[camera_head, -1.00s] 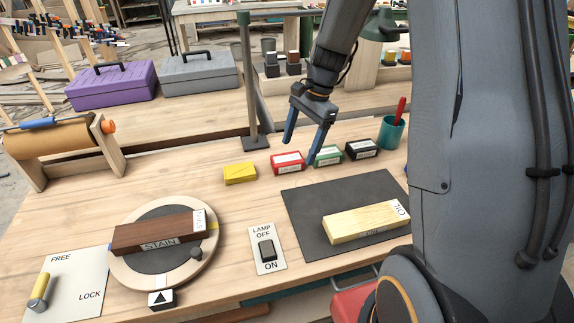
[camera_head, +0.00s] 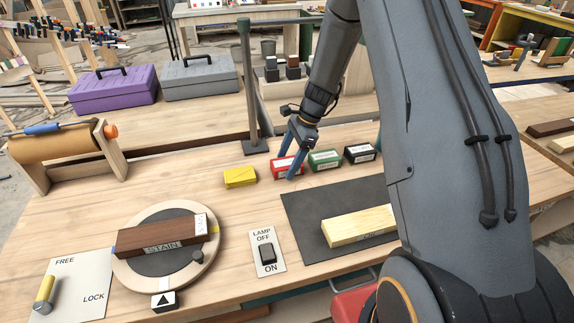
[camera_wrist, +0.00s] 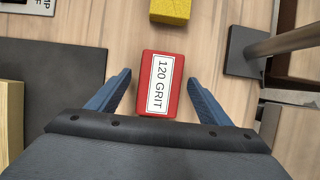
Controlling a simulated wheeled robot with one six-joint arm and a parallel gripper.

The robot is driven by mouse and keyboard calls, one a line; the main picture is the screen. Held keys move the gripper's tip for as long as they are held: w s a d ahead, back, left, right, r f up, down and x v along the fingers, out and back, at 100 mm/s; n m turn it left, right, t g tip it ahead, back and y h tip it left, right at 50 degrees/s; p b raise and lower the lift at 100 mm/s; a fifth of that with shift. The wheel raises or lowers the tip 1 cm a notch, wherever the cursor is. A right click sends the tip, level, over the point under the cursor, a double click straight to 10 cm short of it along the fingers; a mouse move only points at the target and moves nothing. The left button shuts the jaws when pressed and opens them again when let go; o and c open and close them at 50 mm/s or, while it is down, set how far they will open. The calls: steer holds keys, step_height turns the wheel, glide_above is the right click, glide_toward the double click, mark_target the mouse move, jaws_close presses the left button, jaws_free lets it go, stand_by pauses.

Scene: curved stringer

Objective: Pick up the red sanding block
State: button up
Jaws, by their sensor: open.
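The red sanding block (camera_head: 284,168) lies on the wooden bench, in a row with a green block (camera_head: 323,159) and a black block (camera_head: 360,152). In the wrist view the red block (camera_wrist: 159,84) shows a white label reading "120 GRIT" and lies between the fingers in the picture, with gaps on both sides. My gripper (camera_head: 284,163) is open and empty, with blue fingers; in the head view one finger overlaps the red block. How high the fingertips are above the bench is hard to tell.
A yellow block (camera_head: 240,176) lies left of the red block. A post on a dark base (camera_head: 256,146) stands just behind. A dark mat (camera_head: 304,208) with a pale wood bar (camera_head: 358,225) lies in front. A lamp switch plate (camera_head: 266,252) and turntable (camera_head: 128,268) are nearer.

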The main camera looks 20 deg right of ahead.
mark_target(287, 162)
steer(key=shift+a+f, duration=0.15)
steer(key=shift+f, duration=0.25)
steer(key=shift+f, duration=0.15)
steer(key=shift+c, duration=0.2)
steer(key=c, duration=1.3)
step_height(287, 162, up, 10)
steer(key=shift+r+b, duration=0.2)
steer(key=shift+b, duration=1)
